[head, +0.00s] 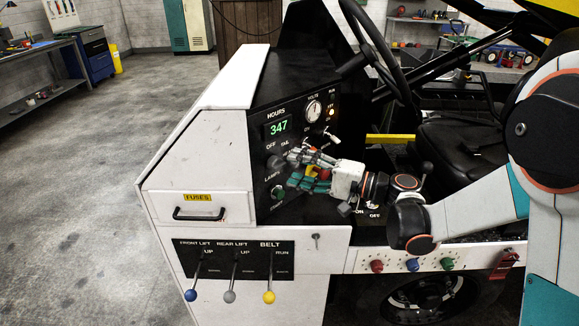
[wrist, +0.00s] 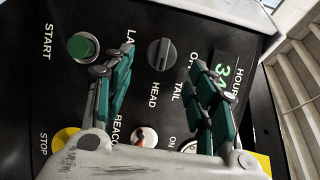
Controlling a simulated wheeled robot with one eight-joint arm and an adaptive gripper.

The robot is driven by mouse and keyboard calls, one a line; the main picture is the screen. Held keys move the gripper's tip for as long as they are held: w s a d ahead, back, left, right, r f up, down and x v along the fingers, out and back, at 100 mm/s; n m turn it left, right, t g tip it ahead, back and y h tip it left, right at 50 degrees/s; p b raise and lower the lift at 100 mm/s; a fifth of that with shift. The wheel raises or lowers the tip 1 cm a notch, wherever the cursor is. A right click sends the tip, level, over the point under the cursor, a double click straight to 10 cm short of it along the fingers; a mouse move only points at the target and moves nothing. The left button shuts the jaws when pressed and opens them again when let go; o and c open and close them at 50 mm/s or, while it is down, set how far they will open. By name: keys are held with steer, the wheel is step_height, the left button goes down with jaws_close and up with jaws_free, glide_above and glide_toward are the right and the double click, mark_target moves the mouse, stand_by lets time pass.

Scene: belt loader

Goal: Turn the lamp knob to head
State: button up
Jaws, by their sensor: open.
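The lamp knob (wrist: 160,54) is a dark round knob with a raised grip bar on the black panel. In the wrist view it shows between my two finger lines, and no finger visibly touches it. The labels OFF, TAIL and HEAD (wrist: 153,95) stand around it. I cannot tell surely which label the knob points at. In the head view the knob (head: 275,162) is just left of my gripper (head: 293,168), partly hidden by it. My gripper is open, with green-padded fingers spread and directed at the panel, and holds nothing.
The green START button (wrist: 80,46) is beside the left finger in the wrist view. A yellow STOP surround (wrist: 65,138) and a beacon switch (wrist: 147,137) are close to my gripper. The steering wheel (head: 385,50) rises above, and levers (head: 230,275) stand lower left.

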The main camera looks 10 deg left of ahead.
steer(key=s+d, duration=0.1)
steer(key=d, duration=0.7)
steer(key=shift+s+d, duration=0.15)
steer(key=shift+d, duration=0.1)
